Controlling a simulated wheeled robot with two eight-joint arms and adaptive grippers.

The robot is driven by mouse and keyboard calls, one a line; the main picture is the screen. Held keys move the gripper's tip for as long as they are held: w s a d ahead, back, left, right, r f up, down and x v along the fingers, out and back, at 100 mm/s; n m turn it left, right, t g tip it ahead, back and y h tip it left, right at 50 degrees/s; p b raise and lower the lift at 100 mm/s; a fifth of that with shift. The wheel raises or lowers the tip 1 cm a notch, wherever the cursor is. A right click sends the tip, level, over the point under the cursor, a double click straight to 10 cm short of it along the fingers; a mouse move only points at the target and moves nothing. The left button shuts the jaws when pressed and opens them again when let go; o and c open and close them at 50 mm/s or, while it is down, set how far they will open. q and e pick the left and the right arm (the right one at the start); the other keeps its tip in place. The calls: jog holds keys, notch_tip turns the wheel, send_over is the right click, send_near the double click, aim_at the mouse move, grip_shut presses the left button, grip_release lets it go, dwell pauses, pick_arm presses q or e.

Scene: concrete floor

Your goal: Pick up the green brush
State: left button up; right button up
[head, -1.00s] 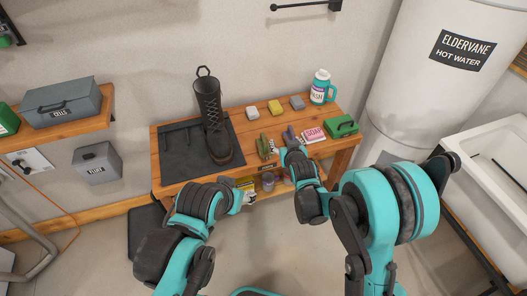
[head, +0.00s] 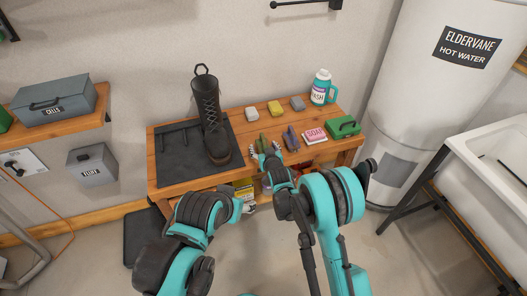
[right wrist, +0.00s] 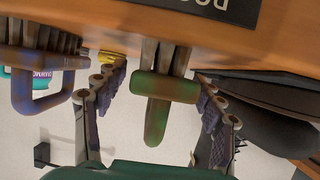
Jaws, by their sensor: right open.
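The green brush (head: 263,139) lies near the front edge of the wooden bench, just beyond my right gripper (head: 266,150) in the head view. In the right wrist view the green brush (right wrist: 157,105) sits between the two spread fingers of my right gripper (right wrist: 162,80). The fingers are apart on either side of it, with clear gaps, so the gripper is open and empty. My left arm (head: 205,215) stands in front of the bench; its fingers do not show.
A blue-purple brush (head: 290,139) lies just right of the green one. A pink soap box (head: 314,135) and a green handled item (head: 344,126) are farther right. A black boot (head: 212,125) stands on a dark mat (head: 175,165) at left. Sponges and a detergent jug (head: 321,88) are behind.

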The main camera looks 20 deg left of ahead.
jog(key=c, duration=1.3)
jog(key=shift+r, duration=0.1)
